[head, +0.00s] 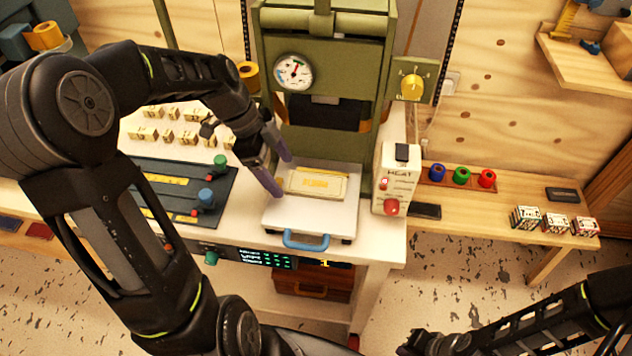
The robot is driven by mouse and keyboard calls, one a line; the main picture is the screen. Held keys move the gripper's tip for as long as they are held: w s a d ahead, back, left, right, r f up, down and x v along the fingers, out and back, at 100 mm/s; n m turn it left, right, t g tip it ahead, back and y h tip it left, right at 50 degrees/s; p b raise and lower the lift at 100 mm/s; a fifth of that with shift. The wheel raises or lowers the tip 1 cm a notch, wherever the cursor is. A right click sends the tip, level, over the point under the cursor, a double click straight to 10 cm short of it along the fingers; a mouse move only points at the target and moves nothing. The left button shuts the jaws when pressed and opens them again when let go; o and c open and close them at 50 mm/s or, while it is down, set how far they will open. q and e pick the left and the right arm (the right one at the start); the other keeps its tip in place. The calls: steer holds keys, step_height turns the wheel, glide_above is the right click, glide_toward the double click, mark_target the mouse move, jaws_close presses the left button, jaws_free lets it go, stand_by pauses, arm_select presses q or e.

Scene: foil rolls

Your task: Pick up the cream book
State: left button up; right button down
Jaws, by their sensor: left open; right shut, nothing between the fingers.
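The cream book (322,184) lies flat on the pale sliding plate (311,217) of the green press. My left gripper (283,177) is open, with its purple fingers at the left end of the book. One finger is near the book's far left corner and the other near its near left corner; I cannot tell whether they touch it. My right gripper (413,342) is low at the bottom edge, shut and empty, well away from the book and partly cut off by the frame.
The press (330,55) with its gauge rises right behind the plate. A blue handle (306,241) sticks out in front. A white heat control box (397,180) stands close on the right. Type blocks (143,134) and a dark panel (180,186) lie on the left.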

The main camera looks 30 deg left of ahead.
arm_select(q)
steer(key=shift+x, duration=0.9)
steer(key=c, duration=1.6)
steer(key=shift+c, duration=0.2)
steer(key=shift+r, duration=0.1)
step_height(320, 180, up, 28)
steer(key=p, duration=0.9)
steer(key=shift+p, duration=0.3)
